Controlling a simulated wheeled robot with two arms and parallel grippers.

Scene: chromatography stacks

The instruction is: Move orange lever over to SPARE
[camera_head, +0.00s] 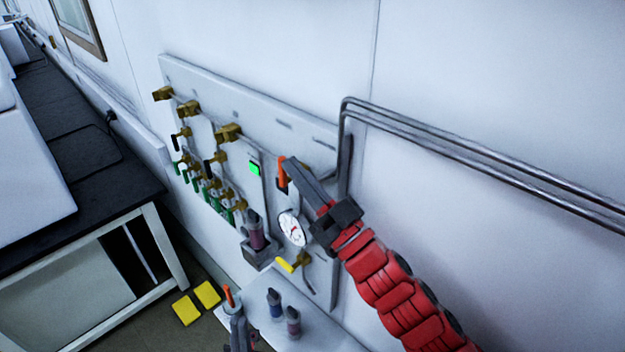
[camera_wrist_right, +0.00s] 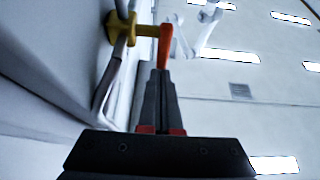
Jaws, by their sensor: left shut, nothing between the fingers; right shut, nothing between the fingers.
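The orange lever (camera_head: 282,174) is on a valve on the wall panel (camera_head: 284,125), near the panel's right side. In the right wrist view the lever (camera_wrist_right: 166,45) is upright beside a brass valve body (camera_wrist_right: 120,28). My right gripper (camera_head: 289,164) is shut and empty, its fingertips at the lever. In the right wrist view the fingertips (camera_wrist_right: 160,73) are just below or against the lever; contact cannot be told. My left gripper (camera_head: 237,318) is low at the bottom of the head view, shut and empty, away from the lever. No SPARE label is legible.
A round dial gauge (camera_head: 292,229) and a yellow-handled valve (camera_head: 291,262) sit below the lever. Several brass valves (camera_head: 228,132) fill the panel's left side. Metal pipes (camera_head: 480,153) run right along the wall. A dark bench (camera_head: 105,190) stands left.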

